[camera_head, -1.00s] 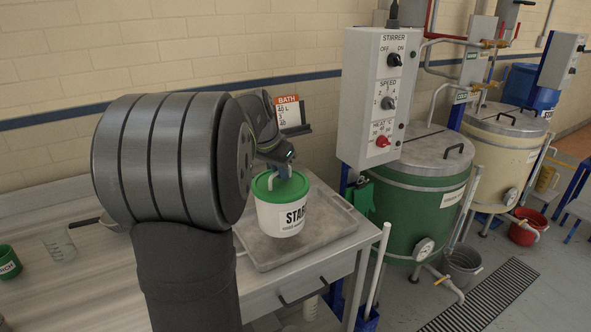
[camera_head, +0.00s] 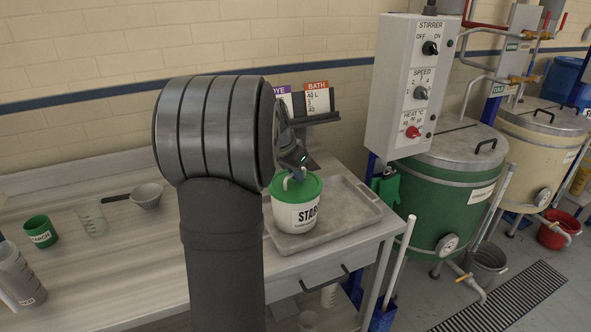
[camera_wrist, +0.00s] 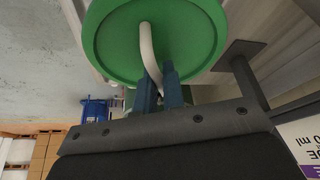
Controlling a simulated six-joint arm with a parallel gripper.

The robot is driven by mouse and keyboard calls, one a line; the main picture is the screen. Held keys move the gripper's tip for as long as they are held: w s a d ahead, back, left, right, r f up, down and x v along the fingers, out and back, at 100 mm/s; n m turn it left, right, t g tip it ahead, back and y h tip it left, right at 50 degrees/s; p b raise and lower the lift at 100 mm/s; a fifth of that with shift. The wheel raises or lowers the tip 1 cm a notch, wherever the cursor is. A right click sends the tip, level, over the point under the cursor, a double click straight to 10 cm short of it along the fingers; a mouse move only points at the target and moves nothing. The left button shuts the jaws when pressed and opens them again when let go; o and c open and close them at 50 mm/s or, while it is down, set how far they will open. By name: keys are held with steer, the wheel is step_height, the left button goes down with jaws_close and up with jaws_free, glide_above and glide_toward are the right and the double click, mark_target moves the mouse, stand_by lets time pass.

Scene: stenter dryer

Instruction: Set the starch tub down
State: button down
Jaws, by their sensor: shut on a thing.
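The starch tub (camera_head: 298,212) is white with a green lid and a printed label. It is upright at the grey tray (camera_head: 340,225) on the right end of the bench; I cannot tell whether its base touches the tray. My gripper (camera_head: 292,176) is above the lid, shut on the tub's pale handle. In the wrist view the fingertips (camera_wrist: 160,82) close on the handle (camera_wrist: 148,48), with the green lid (camera_wrist: 190,35) beyond them. My arm hides part of the bench to the left of the tub.
A card holder (camera_head: 318,118) stands behind the tray. The stirrer control box (camera_head: 412,85) and green vat (camera_head: 450,190) stand to the right.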

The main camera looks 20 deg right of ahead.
steer(key=c, duration=1.5)
jaws_free()
steer(key=shift+f, duration=0.15)
steer(key=v, duration=1.2)
